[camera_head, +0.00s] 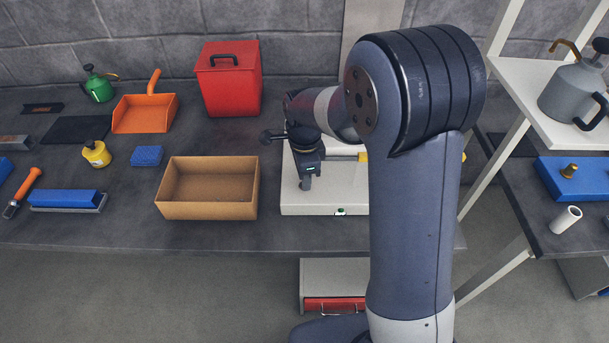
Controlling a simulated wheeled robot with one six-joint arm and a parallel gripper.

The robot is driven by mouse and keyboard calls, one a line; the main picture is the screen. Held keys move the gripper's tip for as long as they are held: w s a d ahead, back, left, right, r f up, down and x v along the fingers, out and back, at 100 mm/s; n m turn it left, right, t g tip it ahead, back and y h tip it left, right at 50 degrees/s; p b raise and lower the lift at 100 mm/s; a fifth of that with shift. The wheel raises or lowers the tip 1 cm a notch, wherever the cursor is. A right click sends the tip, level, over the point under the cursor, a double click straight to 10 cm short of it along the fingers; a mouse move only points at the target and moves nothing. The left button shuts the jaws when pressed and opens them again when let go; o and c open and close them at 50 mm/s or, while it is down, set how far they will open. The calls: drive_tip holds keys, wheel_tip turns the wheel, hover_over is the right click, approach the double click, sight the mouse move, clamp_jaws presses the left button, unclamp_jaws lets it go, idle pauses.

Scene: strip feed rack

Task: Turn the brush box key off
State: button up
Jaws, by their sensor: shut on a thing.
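A white, low box (300,207), which I take to be the brush box, sits on the dark bench, largely hidden behind my arm. A small green mark (340,211) shows on its front edge. My gripper (306,184) points down over the left part of this box. It is shut, apparently on the brush box key, but the key is hidden by the fingers. Its turn position cannot be made out. A bit of yellow (363,156) shows beside my arm at the back of the box.
An open cardboard box (208,211) stands just left of the white box. A red lidded bin (229,80) and an orange dustpan (145,114) are behind it. A yellow bottle (96,154), blue sponge (147,156) and blue brush (66,199) lie further left. A shelf rack stands right.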

drive_tip(key=shift+m, duration=1.2)
drive_tip(key=o, duration=1)
wheel_tip(320, 180, up, 11)
drive_tip(key=shift+f+b, duration=0.1)
drive_tip(key=shift+b, duration=0.4)
drive_tip(key=shift+f, duration=0.1)
